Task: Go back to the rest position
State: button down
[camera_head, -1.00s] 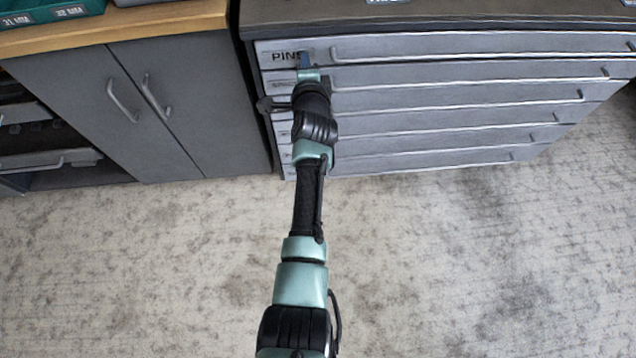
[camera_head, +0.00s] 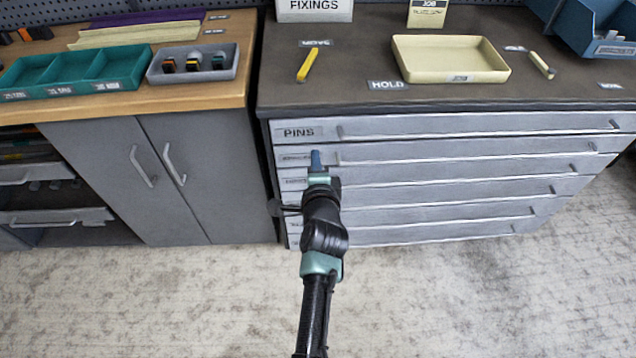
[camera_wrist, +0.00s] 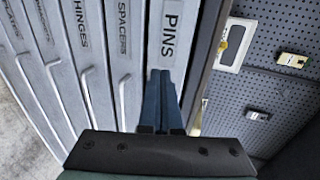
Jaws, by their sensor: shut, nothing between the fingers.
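My gripper (camera_head: 316,160) is in front of the grey drawer cabinet in the head view, at about the height of the second drawer, near the drawers' left ends. Its blue fingers are together with nothing between them. In the wrist view the fingers (camera_wrist: 163,100) point toward the PINS drawer (camera_wrist: 173,35). The drawer fronts, with PINS (camera_head: 470,124) at the top, look shut. Whether the fingertips touch the cabinet cannot be told.
On the cabinet top stand a cream tray (camera_head: 450,60), a yellow marker-like piece (camera_head: 308,64) and a blue bin (camera_head: 597,25). Left is a wooden bench with a teal tray (camera_head: 75,75) and a grey tray (camera_head: 194,62). The floor (camera_head: 150,300) in front is clear.

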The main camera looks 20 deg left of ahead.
jog(key=p+v, duration=0.1)
jog(key=v, duration=0.5)
jog(key=shift+d+f, duration=0.1)
jog(key=w+d+r+n+t+p, duration=0.1)
jog(key=d+r+n+t+p, duration=0.25)
jog(key=r, duration=1.55)
jog(key=w+d+r+n+t+p, duration=0.1)
jog(key=d+r+n+t+p, duration=0.2)
jog(key=r, duration=1.7)
jog(key=s+d+r+n+t+h+p, duration=0.1)
jog(key=s+d+r+n+t, duration=0.1)
jog(key=s+r, duration=0.3)
jog(key=s+d+r+n+t+h+p, duration=0.1)
jog(key=s+r, duration=0.5)
jog(key=r, duration=0.8)
jog(key=s+d+r+n+t+h+p, duration=0.1)
jog(key=s+d+r+n+t+h, duration=0.2)
jog(key=r, duration=0.7)
jog(key=shift+s+d+n+t, duration=0.55)
jog(key=shift+s+d+t, duration=0.15)
jog(key=shift+s, duration=0.5)
